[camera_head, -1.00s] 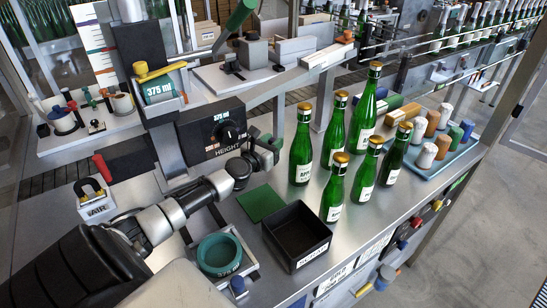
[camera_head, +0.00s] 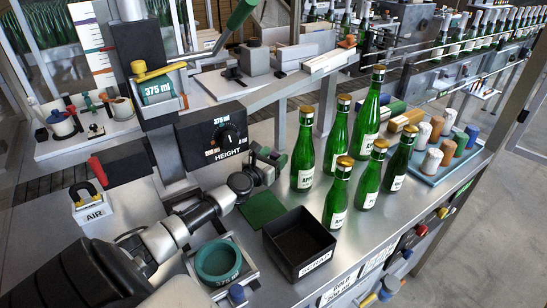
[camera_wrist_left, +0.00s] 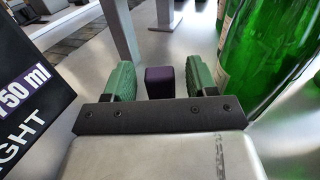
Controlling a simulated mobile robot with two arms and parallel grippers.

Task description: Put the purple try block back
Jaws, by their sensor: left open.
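The purple block (camera_wrist_left: 160,82) is a small dark purple upright piece in the left wrist view. It stands between the two green finger pads of my left gripper (camera_wrist_left: 160,76), with a gap on each side. The gripper is open. In the head view my left gripper (camera_head: 272,160) is low beside the height dial box and behind the green mat (camera_head: 262,208). I cannot make out the purple block there. My right gripper does not show.
Green bottles (camera_head: 306,150) with gold tops stand close to the right of my left gripper. The height dial box (camera_head: 212,137) is close on its left. A black scrap bin (camera_head: 298,240) and a teal ring (camera_head: 218,260) are nearer the front.

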